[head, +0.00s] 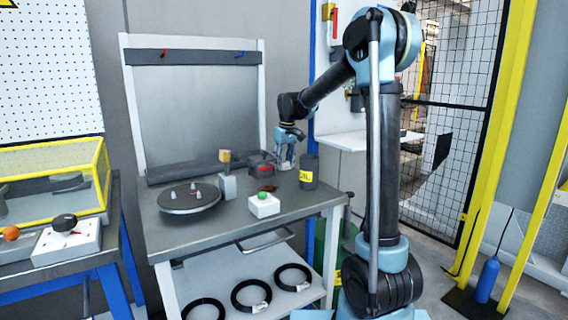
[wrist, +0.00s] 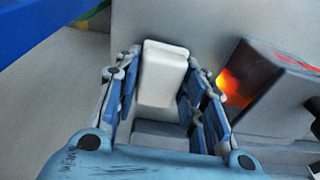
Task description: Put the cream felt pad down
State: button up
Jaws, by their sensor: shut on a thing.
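The cream felt pad (wrist: 163,72) is a pale, rounded block between the two blue-padded fingers of my gripper (wrist: 160,95) in the wrist view. My gripper is shut on it. In the head view my gripper (head: 287,163) is low at the back right of the grey workbench (head: 235,222), between a red-topped dark box and a dark can. The pad is too small to make out clearly there. I cannot tell whether it touches the bench.
The dark box (head: 261,168) is left of my gripper; the dark can (head: 308,172) with a yellow label is right. A round turntable (head: 188,199), a grey post (head: 228,187) and a white button box with a green button (head: 264,205) stand on the bench. Its front right is clear.

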aim_at(286, 162)
jog(key=shift+f, duration=0.2)
jog(key=o, duration=1)
jog(key=shift+o, duration=0.2)
jog(key=shift+r, duration=0.1)
notch_tip(286, 162, up, 13)
jog(key=s+d, duration=0.1)
jog(key=shift+s, duration=0.2)
jog(key=shift+d, duration=0.1)
